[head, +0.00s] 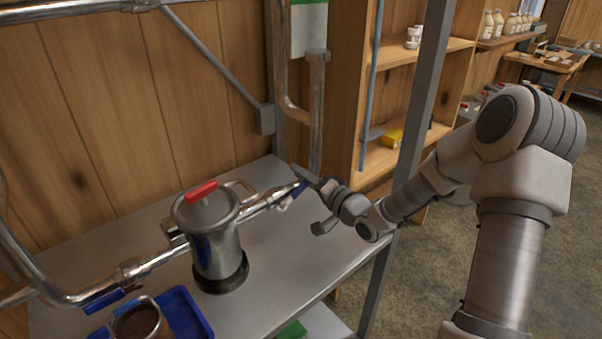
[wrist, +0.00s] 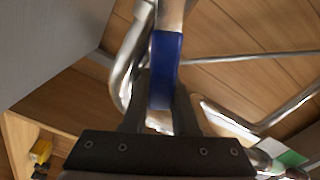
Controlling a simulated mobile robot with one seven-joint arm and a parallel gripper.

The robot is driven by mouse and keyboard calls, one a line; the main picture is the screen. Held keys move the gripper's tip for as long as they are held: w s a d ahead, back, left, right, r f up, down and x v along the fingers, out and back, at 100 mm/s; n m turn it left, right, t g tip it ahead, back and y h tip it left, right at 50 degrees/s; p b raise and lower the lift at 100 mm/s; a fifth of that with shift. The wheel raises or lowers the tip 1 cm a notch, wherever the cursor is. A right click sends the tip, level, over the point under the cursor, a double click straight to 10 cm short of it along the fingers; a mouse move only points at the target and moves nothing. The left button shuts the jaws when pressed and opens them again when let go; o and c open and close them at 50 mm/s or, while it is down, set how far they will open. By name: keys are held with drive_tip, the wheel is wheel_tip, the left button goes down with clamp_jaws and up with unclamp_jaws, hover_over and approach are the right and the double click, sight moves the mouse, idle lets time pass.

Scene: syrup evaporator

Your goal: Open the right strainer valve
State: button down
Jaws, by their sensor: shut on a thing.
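A metal strainer (head: 214,245) with a red lid handle (head: 201,192) stands on the metal table, joined to a pipe on each side. The right strainer valve is on the pipe right of it, and its blue handle (head: 299,190) is partly hidden by my gripper (head: 303,184). In the wrist view the blue handle (wrist: 165,68) lies between the two fingers of my gripper (wrist: 159,108), which is shut on it. The handle's exact angle to the pipe is hard to tell. The left valve's blue handle (head: 104,301) lies about along its pipe.
A blue tray (head: 188,316) and a metal cup (head: 137,322) sit at the table's front left. A vertical pipe (head: 316,120) rises behind my gripper, and a grey post (head: 422,100) stands near my arm. The table right of the strainer (head: 290,255) is clear.

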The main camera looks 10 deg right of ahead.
drive_tip(key=c, duration=0.7)
unclamp_jaws()
drive_tip(key=shift+s, duration=0.1)
drive_tip(key=shift+f, duration=0.15)
